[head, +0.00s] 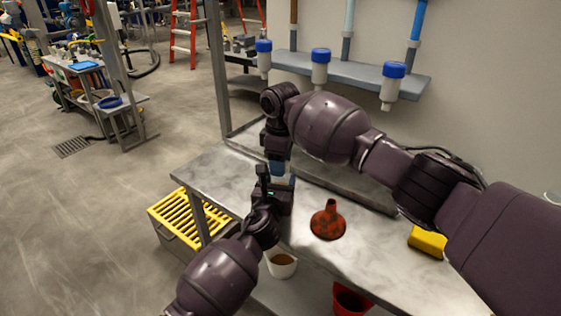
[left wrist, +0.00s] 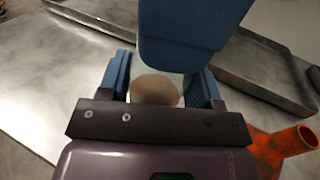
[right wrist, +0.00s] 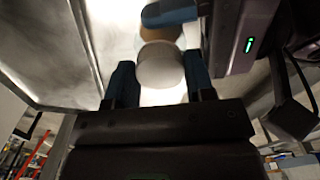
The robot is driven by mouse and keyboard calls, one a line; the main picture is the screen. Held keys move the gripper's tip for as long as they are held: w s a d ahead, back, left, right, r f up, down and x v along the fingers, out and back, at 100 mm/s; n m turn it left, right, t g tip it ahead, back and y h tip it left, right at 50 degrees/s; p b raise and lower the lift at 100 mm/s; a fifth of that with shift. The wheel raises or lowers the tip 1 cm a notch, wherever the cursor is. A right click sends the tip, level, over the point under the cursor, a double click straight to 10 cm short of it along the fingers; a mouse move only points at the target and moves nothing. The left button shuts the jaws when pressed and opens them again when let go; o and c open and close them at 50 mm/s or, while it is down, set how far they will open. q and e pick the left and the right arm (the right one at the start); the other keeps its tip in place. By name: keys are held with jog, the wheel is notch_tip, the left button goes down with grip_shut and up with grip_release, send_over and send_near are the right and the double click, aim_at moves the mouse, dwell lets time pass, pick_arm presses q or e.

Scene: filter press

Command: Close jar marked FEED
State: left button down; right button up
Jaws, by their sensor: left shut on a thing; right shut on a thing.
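A jar (left wrist: 155,88) with tan-brown contents stands between the blue fingers of my left gripper (left wrist: 162,75), which is shut on it. In the head view my left gripper (head: 272,180) is over the left part of the metal bench (head: 225,175). My right gripper (right wrist: 160,80) comes from above and is shut on a round whitish lid (right wrist: 160,66). The tan jar also shows just beyond the lid in the right wrist view (right wrist: 160,31). I cannot tell whether lid and jar touch. No FEED marking is readable. The grippers hide most of the jar in the head view.
A red-orange funnel (head: 328,222) stands on the bench, with a yellow block (head: 427,242) farther right. A shallow metal tray (left wrist: 265,70) lies behind the jar. Blue-capped bottles (head: 320,70) hang at the wall shelf.

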jog(key=m, duration=0.4)
jog(key=o, duration=1.1)
notch_tip(320, 180, up, 12)
pick_arm(q)
jog(key=shift+c, duration=1.1)
grip_release()
